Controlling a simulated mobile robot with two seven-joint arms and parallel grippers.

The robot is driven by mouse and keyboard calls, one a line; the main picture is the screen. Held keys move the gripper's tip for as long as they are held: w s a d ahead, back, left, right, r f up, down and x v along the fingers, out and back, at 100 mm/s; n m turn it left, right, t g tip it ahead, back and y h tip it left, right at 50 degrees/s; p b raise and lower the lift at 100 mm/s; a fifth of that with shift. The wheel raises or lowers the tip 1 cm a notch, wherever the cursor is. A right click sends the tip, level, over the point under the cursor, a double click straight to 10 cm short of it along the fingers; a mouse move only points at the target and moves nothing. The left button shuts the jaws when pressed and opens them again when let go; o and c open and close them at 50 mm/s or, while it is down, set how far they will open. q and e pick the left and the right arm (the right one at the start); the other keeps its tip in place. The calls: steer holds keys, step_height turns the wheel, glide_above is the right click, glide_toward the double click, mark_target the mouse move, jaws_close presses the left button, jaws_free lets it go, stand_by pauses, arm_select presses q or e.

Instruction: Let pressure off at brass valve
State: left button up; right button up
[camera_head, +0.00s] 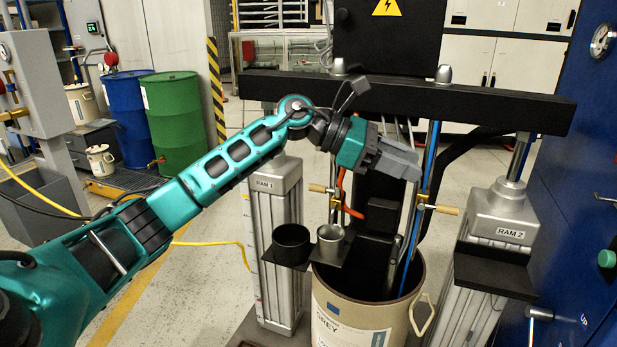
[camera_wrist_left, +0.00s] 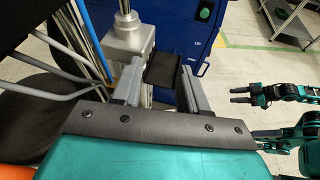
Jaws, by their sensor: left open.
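Two small brass valves with wooden handles show in the head view. One (camera_head: 427,206) is on the right by the blue line, and the other (camera_head: 331,190) is on the left by the orange hose.
A black crossbeam (camera_head: 480,98) spans the ram 1 post (camera_head: 275,225) and ram 2 post (camera_head: 500,215). A blue cabinet (camera_head: 575,160) stands at the right.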

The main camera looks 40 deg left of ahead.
arm_select(q)
steer(key=a+r+m+g+y, duration=0.15)
steer(key=a+y, duration=0.35)
steer(key=a, duration=0.6)
steer(key=g+y, duration=0.1)
steer(key=y, duration=0.3)
glide_toward(308, 185)
steer(key=x, duration=0.2)
steer(key=b+x, duration=0.1)
steer(key=x, duration=0.5)
steer(key=shift+w+d+b, duration=0.3)
steer(key=shift+d+b, duration=0.05)
steer(key=shift+b, duration=0.05)
jaws_close()
